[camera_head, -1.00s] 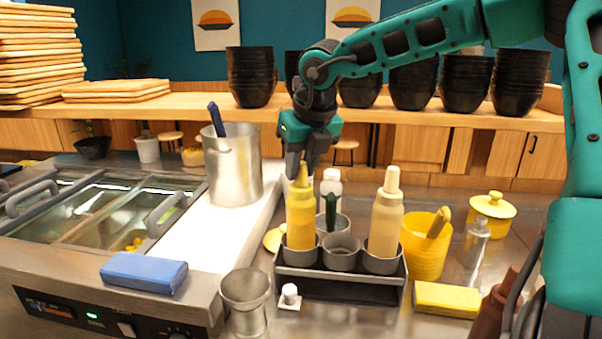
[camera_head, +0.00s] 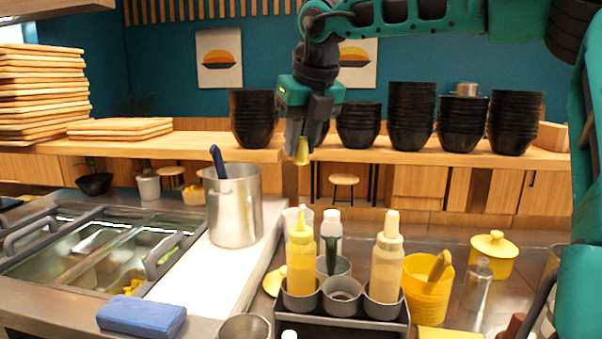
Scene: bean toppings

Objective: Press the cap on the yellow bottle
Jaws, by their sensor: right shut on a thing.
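The yellow bottle (camera_head: 301,266) stands upright in the left cup of the grey caddy (camera_head: 352,320), with its narrow nozzle pointing up and uncovered. My right gripper (camera_head: 299,150) is well above the bottle, pointing down. It is shut on a small yellow cap (camera_head: 301,153), which sticks out below the fingertips, clear of the nozzle. The fingers hide the upper part of the cap. My left gripper is not in view.
A cream bottle (camera_head: 387,266) stands in the caddy's right cup; the middle front cup is empty. A steel pot (camera_head: 234,212) stands to the left, a yellow cup (camera_head: 424,295) to the right. Stacked black bowls (camera_head: 358,125) line the back counter.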

